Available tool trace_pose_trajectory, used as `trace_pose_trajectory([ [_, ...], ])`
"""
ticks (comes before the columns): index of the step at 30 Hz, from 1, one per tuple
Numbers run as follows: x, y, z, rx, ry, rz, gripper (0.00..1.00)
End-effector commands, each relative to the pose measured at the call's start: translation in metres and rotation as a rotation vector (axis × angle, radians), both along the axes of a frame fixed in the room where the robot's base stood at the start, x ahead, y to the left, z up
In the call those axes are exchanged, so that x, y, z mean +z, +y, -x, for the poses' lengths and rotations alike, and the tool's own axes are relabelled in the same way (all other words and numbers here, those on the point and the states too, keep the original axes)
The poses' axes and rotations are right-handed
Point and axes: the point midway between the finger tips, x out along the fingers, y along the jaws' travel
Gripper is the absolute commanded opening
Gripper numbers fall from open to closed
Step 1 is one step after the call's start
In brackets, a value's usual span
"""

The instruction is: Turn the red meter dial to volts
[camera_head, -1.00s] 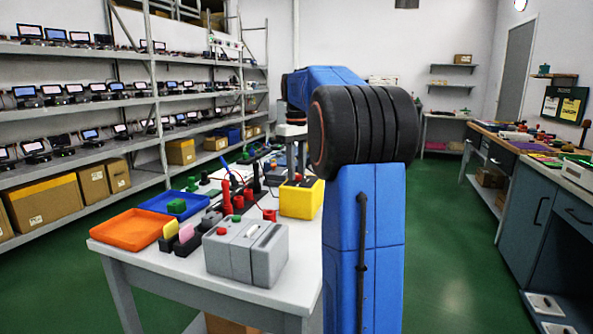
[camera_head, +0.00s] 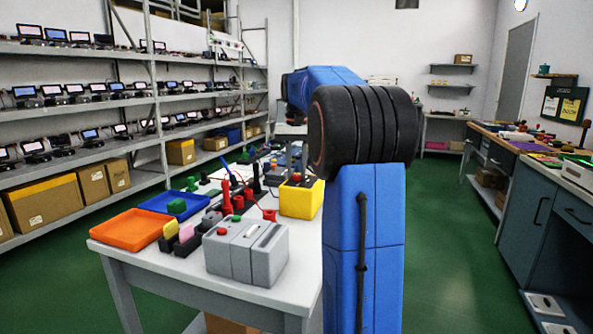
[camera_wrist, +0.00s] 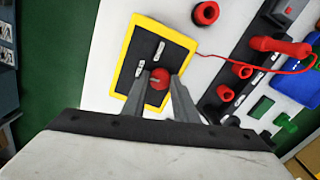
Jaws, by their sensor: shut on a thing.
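The yellow meter (camera_wrist: 184,41) has a dark face and lies on the white bench; in the head view it is a yellow block (camera_head: 301,201) left of my arm. Its red dial (camera_wrist: 159,74) is a small round knob on the face. My gripper (camera_wrist: 160,80) is over the meter with its two grey fingers closed on either side of the dial. White labels (camera_wrist: 159,50) sit on the face near the dial, too small to read. I cannot tell which setting the dial points at. The gripper is not visible in the head view.
A red lead runs from the meter to a red probe (camera_wrist: 279,46). Red cups (camera_wrist: 205,13) stand on the bench nearby. A grey box (camera_head: 246,252), an orange tray (camera_head: 131,230) and a blue tray (camera_head: 172,203) are also on the bench.

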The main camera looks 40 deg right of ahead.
Motion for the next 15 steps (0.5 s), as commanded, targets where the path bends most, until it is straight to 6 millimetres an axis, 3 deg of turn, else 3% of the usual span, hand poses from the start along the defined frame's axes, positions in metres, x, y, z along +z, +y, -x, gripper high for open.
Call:
trace_pose_trajectory([
  [15, 0.0003, -0.0002, -0.0002, -0.14, -0.001, 0.001, 0.04],
])
